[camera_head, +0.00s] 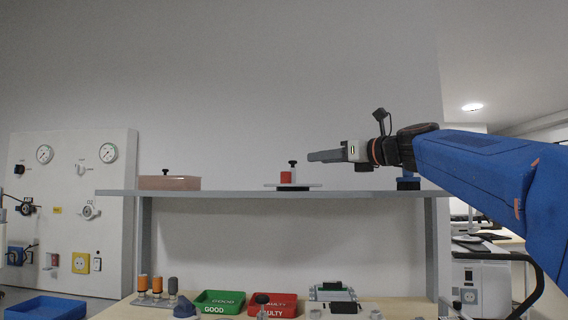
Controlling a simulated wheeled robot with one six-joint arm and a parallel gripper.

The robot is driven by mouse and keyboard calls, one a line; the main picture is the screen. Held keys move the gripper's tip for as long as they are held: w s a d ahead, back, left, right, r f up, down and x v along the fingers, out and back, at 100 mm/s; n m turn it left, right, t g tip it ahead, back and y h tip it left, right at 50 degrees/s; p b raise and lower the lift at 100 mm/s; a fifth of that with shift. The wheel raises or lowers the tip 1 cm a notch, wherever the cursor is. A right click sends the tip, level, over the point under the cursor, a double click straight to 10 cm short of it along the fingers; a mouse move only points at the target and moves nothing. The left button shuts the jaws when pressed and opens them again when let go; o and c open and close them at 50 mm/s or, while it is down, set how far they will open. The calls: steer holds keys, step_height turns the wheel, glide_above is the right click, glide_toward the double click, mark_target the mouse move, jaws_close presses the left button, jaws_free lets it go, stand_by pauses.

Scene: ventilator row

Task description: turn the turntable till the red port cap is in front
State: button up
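The turntable (312,185) is a thin pale disc on the raised grey shelf, seen nearly edge-on. The red port cap (287,177) sits on it, slightly left of the disc's middle and on the side towards me as far as I can see. A small black-topped knob (292,163) rises just behind or beside the cap. My gripper (312,157) comes in from the right and points left, above the right part of the disc in the picture. Its fingers are seen from the side, so I cannot tell their gap or their depth relative to the disc. No object shows at the fingertips.
Below are a green GOOD tray (218,302), a red FAULTY tray (272,305), several cylinders and a blue bin (47,308). A gauge panel (70,210) stands left.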

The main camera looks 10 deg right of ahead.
mark_target(293, 173)
steer(key=x, duration=1.6)
jaws_close()
